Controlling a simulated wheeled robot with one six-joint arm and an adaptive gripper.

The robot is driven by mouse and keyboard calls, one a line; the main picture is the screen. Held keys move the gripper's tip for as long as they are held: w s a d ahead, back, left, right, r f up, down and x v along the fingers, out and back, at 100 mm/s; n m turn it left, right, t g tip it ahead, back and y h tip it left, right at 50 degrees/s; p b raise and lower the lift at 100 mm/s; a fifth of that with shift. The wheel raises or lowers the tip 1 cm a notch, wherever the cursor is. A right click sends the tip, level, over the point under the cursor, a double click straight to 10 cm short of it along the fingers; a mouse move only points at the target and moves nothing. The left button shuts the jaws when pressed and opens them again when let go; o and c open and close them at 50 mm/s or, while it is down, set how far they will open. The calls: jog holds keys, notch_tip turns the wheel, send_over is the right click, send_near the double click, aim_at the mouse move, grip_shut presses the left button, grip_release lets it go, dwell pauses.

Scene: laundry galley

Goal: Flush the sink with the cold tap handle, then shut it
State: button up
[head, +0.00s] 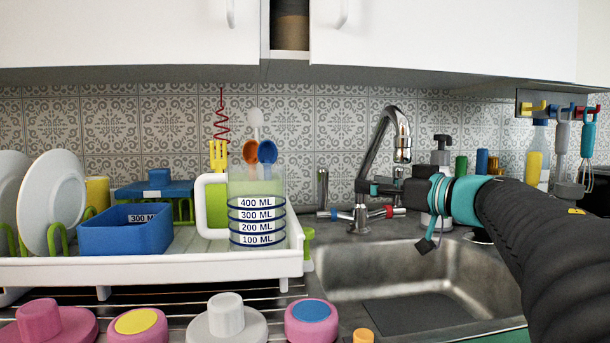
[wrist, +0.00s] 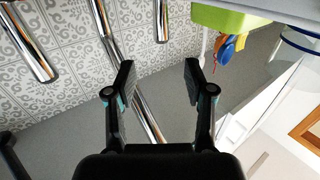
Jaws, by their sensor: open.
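The chrome gooseneck tap (head: 383,135) stands behind the sink (head: 335,283). Its cold handle (head: 334,214), with a blue band, points left at the base; the red-banded hot handle (head: 388,212) points right. My gripper (head: 370,187) is open, in front of the tap's lower column and above the handles, apparently touching neither. In the wrist view my gripper (wrist: 160,80) has its fingers apart, with a chrome tube (wrist: 149,118) showing between and below them. I cannot tell which chrome part this is. No water stream shows; my gripper covers some of the space under the spout.
A white dish rack (head: 150,268) with plates, a blue box and a measuring jug (head: 257,215) stands left of the sink. A dark soap bottle (head: 441,155) and other bottles stand behind my arm. Cabinets (head: 440,35) hang above. Several knobs line the front.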

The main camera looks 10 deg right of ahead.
aim_at(328, 177)
jog(key=x, duration=1.3)
jog(key=shift+w+a, duration=0.3)
grip_shut()
